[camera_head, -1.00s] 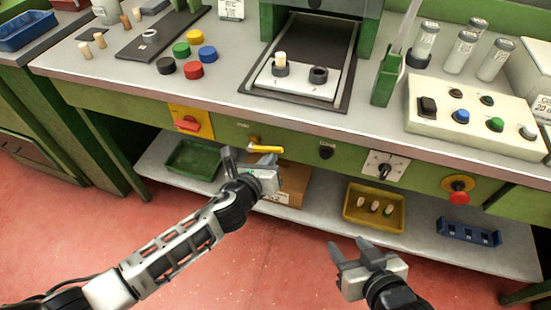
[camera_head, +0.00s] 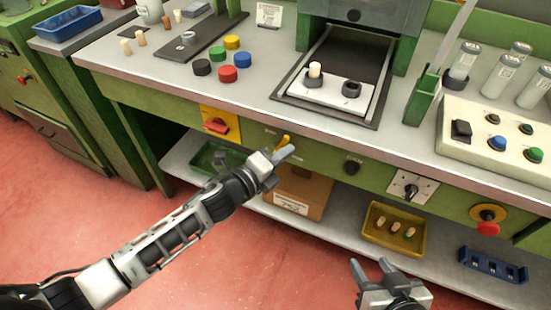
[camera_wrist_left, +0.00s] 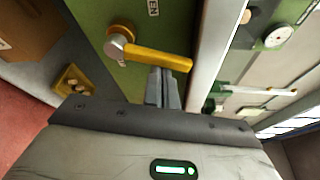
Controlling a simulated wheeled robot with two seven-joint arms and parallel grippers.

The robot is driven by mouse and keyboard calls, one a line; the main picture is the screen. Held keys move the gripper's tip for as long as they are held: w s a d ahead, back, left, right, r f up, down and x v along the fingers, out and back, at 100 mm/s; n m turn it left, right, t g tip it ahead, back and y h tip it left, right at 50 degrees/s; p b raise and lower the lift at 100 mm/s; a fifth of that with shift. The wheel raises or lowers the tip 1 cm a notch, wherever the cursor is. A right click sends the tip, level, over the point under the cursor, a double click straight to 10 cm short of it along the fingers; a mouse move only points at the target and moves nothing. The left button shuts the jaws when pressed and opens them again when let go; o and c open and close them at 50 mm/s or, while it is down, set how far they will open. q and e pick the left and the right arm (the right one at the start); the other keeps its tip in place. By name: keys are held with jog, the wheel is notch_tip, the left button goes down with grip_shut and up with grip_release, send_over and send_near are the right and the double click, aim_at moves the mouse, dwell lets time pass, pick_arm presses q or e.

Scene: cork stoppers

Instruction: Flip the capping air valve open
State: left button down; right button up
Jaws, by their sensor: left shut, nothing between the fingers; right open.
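The yellow valve lever (camera_head: 284,141) is on the green front panel under the bench edge, partly hidden by my left gripper in the head view. In the left wrist view the lever (camera_wrist_left: 155,58) runs from its round metal pivot (camera_wrist_left: 119,38) toward the bench edge, so it points mostly upward. A label ending in "EN" (camera_wrist_left: 153,8) is beside it. My left gripper (camera_head: 288,153) is shut and empty, its fingertips at the lever's side, touching or very near. My right gripper (camera_head: 371,268) is open and empty, low in front of the shelf.
A red switch on a yellow plate (camera_head: 217,125) is left of the valve; a black knob (camera_head: 352,167) and a rotary switch (camera_head: 409,188) are right. Below, the shelf holds a cardboard box (camera_head: 297,190) and a yellow tray (camera_head: 379,244). The bench edge overhangs the panel.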

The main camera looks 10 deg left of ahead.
pick_arm(q)
jog(key=s+a+b, duration=0.1)
jog(key=s, duration=0.8)
jog(key=shift+a+n, duration=0.4)
jog(key=shift+s, duration=0.1)
dwell(0.3)
